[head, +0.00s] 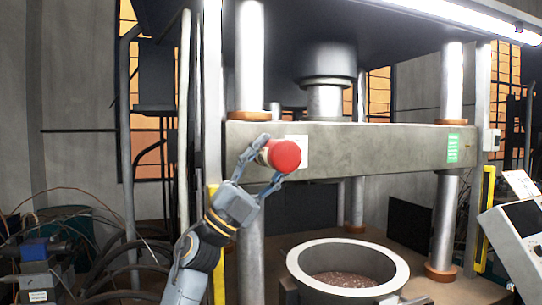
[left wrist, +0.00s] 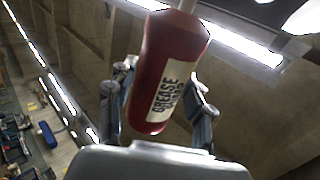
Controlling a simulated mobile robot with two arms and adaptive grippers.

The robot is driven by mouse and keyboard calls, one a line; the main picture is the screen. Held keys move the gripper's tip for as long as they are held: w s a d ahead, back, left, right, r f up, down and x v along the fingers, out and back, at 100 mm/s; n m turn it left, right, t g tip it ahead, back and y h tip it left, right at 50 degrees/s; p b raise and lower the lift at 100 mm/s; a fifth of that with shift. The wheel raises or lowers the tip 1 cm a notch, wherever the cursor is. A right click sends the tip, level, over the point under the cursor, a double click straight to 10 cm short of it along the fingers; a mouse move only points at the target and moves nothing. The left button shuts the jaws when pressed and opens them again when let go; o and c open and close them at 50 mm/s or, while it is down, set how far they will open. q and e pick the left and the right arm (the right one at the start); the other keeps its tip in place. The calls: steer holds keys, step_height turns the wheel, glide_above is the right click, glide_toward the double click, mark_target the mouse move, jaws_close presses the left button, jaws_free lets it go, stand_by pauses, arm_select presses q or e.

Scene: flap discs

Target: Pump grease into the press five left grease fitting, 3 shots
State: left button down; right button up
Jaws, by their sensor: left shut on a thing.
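My left gripper (head: 270,161) is shut on a red grease pump (head: 285,155) in front of the left end of the press's grey crossbeam (head: 385,150). In the head view the pump shows as a round red end facing me. In the left wrist view the red pump (left wrist: 177,50) has a cream label with dark lettering that reads "GREASE", and a pale rod or nozzle (left wrist: 187,5) at its top. The fingers are on both sides of it. No grease fitting can be made out; the pump hides part of a white plate (head: 303,146) on the beam. My right gripper is not in view.
Steel columns (head: 249,60) stand at the left and right (head: 452,80) of the press. A pale-rimmed round tub (head: 398,268) stands below the beam. A yellow post (head: 217,275) is beside my left arm. A control console (head: 520,235) stands at the right. Cables and boxes (head: 38,265) crowd the lower left.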

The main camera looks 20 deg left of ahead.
mark_target(290, 163)
arm_select(q)
steer(key=shift+s+d+p, duration=0.85)
steer(key=shift+s, duration=0.4)
steer(key=shift+s+d+p, duration=0.8)
steer(key=shift+s+p, duration=0.05)
steer(key=shift+s, duration=0.35)
steer(key=shift+s+d+p, duration=0.85)
steer(key=shift+s, duration=0.4)
